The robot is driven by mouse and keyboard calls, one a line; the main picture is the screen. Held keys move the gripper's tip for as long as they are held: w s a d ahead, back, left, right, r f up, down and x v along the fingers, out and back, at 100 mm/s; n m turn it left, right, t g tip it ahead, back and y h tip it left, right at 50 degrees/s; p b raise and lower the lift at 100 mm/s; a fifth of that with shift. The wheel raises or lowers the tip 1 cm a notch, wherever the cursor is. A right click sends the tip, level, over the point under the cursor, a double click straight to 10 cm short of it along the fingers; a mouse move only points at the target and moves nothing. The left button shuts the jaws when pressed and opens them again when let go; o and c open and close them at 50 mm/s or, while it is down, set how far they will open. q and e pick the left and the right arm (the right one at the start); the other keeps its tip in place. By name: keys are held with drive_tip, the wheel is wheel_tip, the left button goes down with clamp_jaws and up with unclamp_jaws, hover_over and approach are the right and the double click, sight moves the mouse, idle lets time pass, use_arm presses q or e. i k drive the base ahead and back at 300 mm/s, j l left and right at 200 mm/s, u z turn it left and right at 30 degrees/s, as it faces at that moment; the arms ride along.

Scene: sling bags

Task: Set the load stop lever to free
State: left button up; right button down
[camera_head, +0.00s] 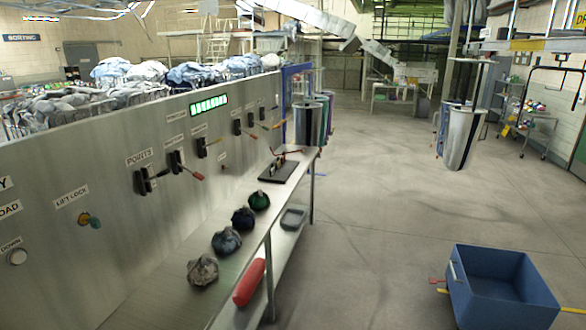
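A metal control panel (110,210) runs along the left, with several levers on black mounts. The nearest lever mount (144,182) is below a label reading POINTS (138,156). Beside it is a lever with a red tip (195,177). Neither of my grippers is in view.
A metal shelf (228,262) below the panel holds several dark tied bags (227,241). A red cylinder (249,283) lies underneath. A blue bin (500,286) stands at the lower right, and shiny sling bags (462,125) hang farther back. The middle floor is clear.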

sight(221, 138)
drive_tip(key=i+l+u, duration=0.1)
drive_tip(key=i+u, duration=0.4)
drive_tip(key=i+l+u, duration=0.3)
drive_tip(key=u, duration=0.15)
drive_tip(key=i+l+u, duration=0.65)
drive_tip(key=l+u, duration=0.3)
drive_tip(key=i+l+u, duration=0.15)
drive_tip(key=l+u, duration=0.15)
drive_tip(key=l, duration=0.2)
drive_tip(key=i+l+u, duration=0.1)
drive_tip(key=l+u, duration=0.15)
drive_tip(key=l, duration=0.2)
